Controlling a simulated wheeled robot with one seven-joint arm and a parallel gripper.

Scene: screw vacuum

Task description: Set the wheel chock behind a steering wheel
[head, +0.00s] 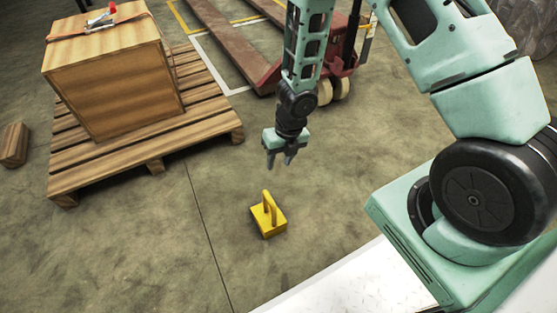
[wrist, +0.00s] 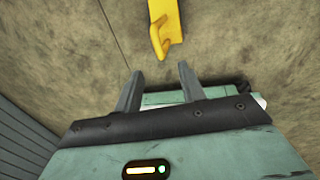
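The yellow wheel chock (head: 269,219) sits on the concrete floor in the head view, its upright handle standing on a wedge-like base. In the wrist view the chock (wrist: 174,18) shows at the top edge, partly cut off, beyond the fingertips. My gripper (head: 281,163) points down above the floor, up and slightly right of the chock in the head view, apart from it. In the wrist view my gripper (wrist: 160,78) has its two fingers spread with nothing between them. A red pallet jack (head: 335,72) stands behind my arm, with pale steering wheels (head: 332,91) at its base.
A wooden pallet (head: 140,148) with a strapped wooden crate (head: 120,95) stands at the left. A wooden block (head: 14,145) lies at the far left. Yellow and white floor lines (head: 213,66) run near the jack's forks. The floor around the chock is clear.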

